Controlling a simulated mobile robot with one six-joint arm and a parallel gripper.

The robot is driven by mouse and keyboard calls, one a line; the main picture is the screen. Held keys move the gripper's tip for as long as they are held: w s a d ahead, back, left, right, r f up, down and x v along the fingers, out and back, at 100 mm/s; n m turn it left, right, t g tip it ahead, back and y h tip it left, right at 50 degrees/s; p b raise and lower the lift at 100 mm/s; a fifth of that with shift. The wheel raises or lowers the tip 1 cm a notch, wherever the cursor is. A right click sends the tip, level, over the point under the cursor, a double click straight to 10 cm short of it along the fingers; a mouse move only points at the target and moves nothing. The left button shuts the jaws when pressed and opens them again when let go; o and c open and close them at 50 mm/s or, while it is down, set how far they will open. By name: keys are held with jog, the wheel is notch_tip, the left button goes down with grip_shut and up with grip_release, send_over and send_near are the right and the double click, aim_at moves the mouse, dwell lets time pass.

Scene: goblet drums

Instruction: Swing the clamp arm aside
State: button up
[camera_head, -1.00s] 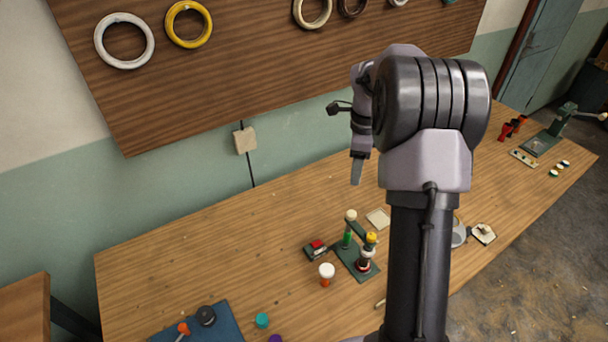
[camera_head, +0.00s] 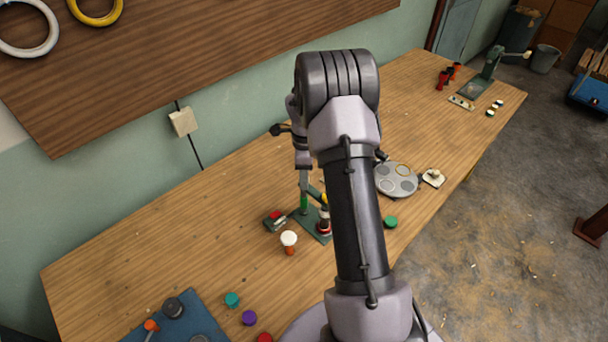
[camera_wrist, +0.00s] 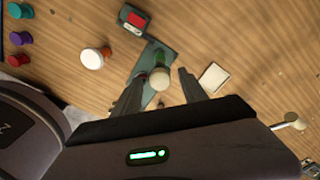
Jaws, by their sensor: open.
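The clamp stand has a dark green base plate (camera_head: 312,226) on the bench, with a green post (camera_head: 304,202) and a dark green clamp arm (camera_head: 316,193) running right from the post's top. A small red, white and dark drum (camera_head: 324,227) stands under the arm's right end, partly hidden by my arm. My gripper (camera_head: 304,184) is over the post, pointing down. In the wrist view my gripper (camera_wrist: 162,76) is open, with the pale round knob (camera_wrist: 160,79) between its fingertips. I cannot tell whether a finger touches the knob.
A small box with a red top (camera_head: 274,220) and a white-topped orange goblet (camera_head: 289,241) stand left of the clamp. A grey round tray (camera_head: 397,180) lies right of my arm. A pale square pad (camera_wrist: 213,78) lies near the right finger. The bench's left middle is clear.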

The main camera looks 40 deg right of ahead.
grip_shut()
dwell(1.4)
